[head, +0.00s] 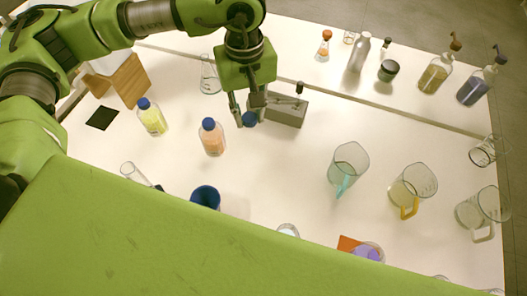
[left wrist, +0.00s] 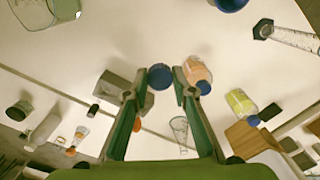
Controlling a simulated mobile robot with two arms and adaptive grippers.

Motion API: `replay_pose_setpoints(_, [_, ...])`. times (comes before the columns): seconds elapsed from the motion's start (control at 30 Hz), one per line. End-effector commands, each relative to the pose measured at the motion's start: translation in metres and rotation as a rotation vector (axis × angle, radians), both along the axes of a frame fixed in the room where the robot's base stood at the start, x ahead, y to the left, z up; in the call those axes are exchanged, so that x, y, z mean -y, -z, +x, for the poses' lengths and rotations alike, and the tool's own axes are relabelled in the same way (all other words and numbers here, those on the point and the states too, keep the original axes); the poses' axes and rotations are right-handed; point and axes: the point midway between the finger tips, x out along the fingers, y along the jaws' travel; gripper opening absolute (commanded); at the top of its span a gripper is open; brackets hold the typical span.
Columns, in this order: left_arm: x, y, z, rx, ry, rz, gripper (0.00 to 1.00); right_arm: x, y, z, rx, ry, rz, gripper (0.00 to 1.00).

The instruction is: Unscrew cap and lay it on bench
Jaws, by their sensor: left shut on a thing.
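My left gripper (head: 249,112) comes down from the top of the head view and is shut on a round blue cap (head: 249,119). In the left wrist view the cap (left wrist: 160,76) shows as a blue disc between the fingertips. No bottle body can be made out under it. An orange bottle with its own blue cap (head: 212,138) stands just left of the gripper. A yellow bottle with a blue cap (head: 153,118) stands further left. The white bench (head: 290,165) lies below. My right gripper is not in view.
A grey block (head: 287,109) sits close to the right of the gripper. A blue cup (head: 205,196) stands nearer, and jugs with teal (head: 348,165) and yellow (head: 411,187) handles stand right. A wooden block (head: 130,80) is at left. The bench middle is clear.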

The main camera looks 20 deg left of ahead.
Motion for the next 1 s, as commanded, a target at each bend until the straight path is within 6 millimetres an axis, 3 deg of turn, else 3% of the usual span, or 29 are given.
replay_pose_setpoints(0.4, [0.041,0.038,-0.033,-0.006,-0.795,0.005,0.0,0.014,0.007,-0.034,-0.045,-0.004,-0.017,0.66])
replay_pose_setpoints(0.77, [0.076,0.06,-0.063,-0.008,-1.492,0.011,0.0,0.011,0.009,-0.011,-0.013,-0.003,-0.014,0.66])
replay_pose_setpoints(1.0, [0.099,0.071,-0.084,-0.009,-1.959,0.014,0.0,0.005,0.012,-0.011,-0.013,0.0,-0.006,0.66])
